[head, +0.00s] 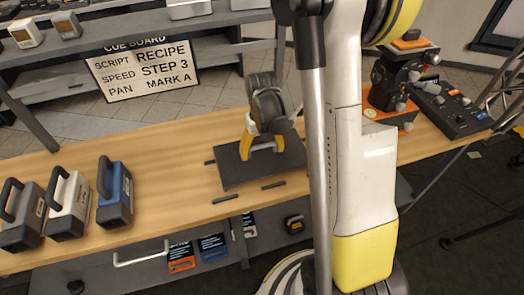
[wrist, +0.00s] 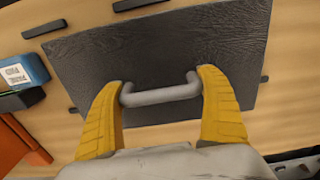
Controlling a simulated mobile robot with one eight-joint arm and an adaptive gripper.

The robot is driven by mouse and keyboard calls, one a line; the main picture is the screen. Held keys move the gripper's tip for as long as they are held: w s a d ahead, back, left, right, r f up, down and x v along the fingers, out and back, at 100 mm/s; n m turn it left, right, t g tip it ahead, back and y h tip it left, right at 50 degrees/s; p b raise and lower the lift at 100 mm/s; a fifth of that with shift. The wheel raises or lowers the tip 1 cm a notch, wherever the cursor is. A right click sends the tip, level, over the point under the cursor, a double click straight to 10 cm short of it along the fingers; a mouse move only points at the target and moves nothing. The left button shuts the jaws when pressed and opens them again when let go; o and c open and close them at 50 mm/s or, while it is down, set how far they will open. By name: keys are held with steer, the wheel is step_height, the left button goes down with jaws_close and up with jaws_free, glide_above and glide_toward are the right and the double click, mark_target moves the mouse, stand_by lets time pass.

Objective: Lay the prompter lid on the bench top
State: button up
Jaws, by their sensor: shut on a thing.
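The prompter lid is a dark, textured flat panel (head: 237,170) with a grey bar handle (wrist: 160,94), over the middle of the wooden bench top (head: 180,160). In the wrist view the lid (wrist: 150,45) fills the upper middle. My gripper (head: 262,145) is over the lid, and its yellow fingers (wrist: 162,95) are at the two ends of the handle, shut on it. The lid looks level and very near the wood; I cannot tell if it touches. Short dark strips (head: 225,198) lie on the bench around it. My gripper hides part of the lid's far side.
Several cased units, one blue (head: 115,195), stand at the bench's left. A control console (head: 450,108) and an orange-based device (head: 392,118) stand at the right. A cue board (head: 143,68) is behind. A lower shelf holds boxes (head: 212,248). Bare wood lies left of the lid.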

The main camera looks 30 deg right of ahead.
mark_target(262, 145)
steer(key=o, duration=1.1)
steer(key=shift+r, duration=0.1)
step_height(262, 145, up, 12)
steer(key=p, duration=0.5)
steer(key=shift+a+r, duration=0.1)
steer(key=shift+r, duration=0.05)
steer(key=s+a+r+n+t, duration=0.1)
steer(key=s+a+r+t, duration=0.1)
steer(key=s+a+r, duration=0.1)
steer(key=s+a+r+n+t, duration=0.1)
steer(key=s+a+r+t, duration=0.1)
steer(key=s+a+r, duration=0.2)
steer(key=s+a+r+n+t, duration=0.1)
steer(key=s+a+r+t, duration=0.2)
steer(key=a+r, duration=0.3)
steer(key=shift+s+a, duration=0.15)
steer(key=shift+s, duration=0.25)
